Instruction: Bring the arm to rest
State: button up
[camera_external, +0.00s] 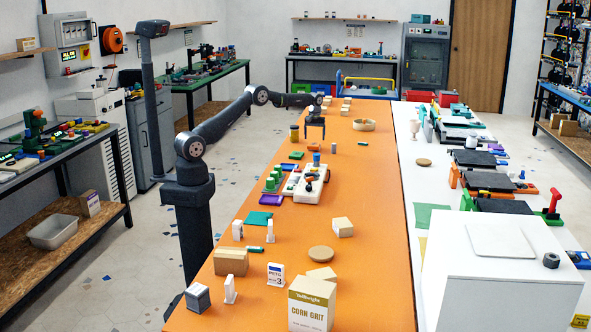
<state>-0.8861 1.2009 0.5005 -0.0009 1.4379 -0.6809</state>
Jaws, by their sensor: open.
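My gripper (315,133) is at the end of my arm, which reaches out over the far half of the long orange table (372,200). The gripper points down with its fingers apart. I see nothing between the fingers. It is beyond the white tray of parts (312,192) and left of the round tan dish (364,125). I cannot tell exactly how high the fingertips are above the table.
Near the gripper stands an olive-yellow cylinder (294,133). Boxes, including a corn grit box (311,303), stand at the table's near end. A row of printers (490,182) and a white cabinet (500,270) line the right. The table's right strip is mostly clear.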

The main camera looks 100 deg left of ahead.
jog(key=w+d+r, duration=0.3)
jog(key=d+r, duration=0.2)
jog(key=d, duration=0.3)
jog(key=w+d+f+m, duration=0.1)
jog(key=w+d+f, duration=0.25)
jog(key=d, duration=0.35)
jog(key=f, duration=1)
jog(key=shift+w+a, duration=0.1)
jog(key=shift+a, duration=0.15)
notch_tip(320, 180, up, 4)
jog(key=shift+a+f, duration=0.1)
jog(key=shift+s+a+r, duration=0.1)
jog(key=shift+s+r, duration=0.05)
jog(key=shift+r, duration=0.35)
jog(key=shift+s+a+r, duration=0.1)
jog(key=shift+s+r, duration=0.05)
jog(key=shift+r, duration=0.3)
